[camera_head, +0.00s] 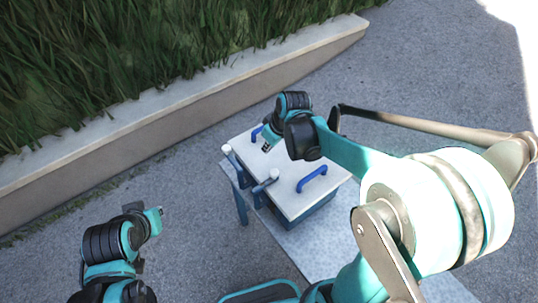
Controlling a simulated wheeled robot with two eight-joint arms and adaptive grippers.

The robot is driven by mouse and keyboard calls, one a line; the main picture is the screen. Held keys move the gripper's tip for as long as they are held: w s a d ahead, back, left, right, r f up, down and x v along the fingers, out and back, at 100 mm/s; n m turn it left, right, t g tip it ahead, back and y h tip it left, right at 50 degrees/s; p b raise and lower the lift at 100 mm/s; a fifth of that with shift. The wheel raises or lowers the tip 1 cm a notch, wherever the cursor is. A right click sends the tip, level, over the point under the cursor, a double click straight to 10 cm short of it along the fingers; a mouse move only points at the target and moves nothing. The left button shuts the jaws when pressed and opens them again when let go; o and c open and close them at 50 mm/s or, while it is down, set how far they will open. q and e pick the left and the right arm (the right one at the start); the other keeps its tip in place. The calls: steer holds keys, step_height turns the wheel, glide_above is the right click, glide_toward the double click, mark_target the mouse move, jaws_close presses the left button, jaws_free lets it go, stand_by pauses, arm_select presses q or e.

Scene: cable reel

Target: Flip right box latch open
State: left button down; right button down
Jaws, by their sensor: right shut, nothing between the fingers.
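A box with a white lid (293,199) and a blue body stands on a light grey table.
Two blue handles rise from the lid, a near one (312,178) and a far one (257,132) partly behind my right arm. The bare table top (300,242) shows in front of the box. A low concrete wall (180,110) with grass runs behind.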

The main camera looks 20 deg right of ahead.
mark_target(265, 182)
steer(key=b+x, duration=0.2)
steer(key=x, duration=0.7)
steer(key=s, duration=0.1)
steer(key=s+d, duration=0.1)
steer(key=shift+s+d+f, duration=0.15)
steer(key=shift+s+d, duration=0.15)
steer(key=shift+s, duration=0.1)
steer(key=shift+s+d, duration=0.15)
steer(key=shift+s, duration=0.2)
steer(key=shift+w+f, duration=0.1)
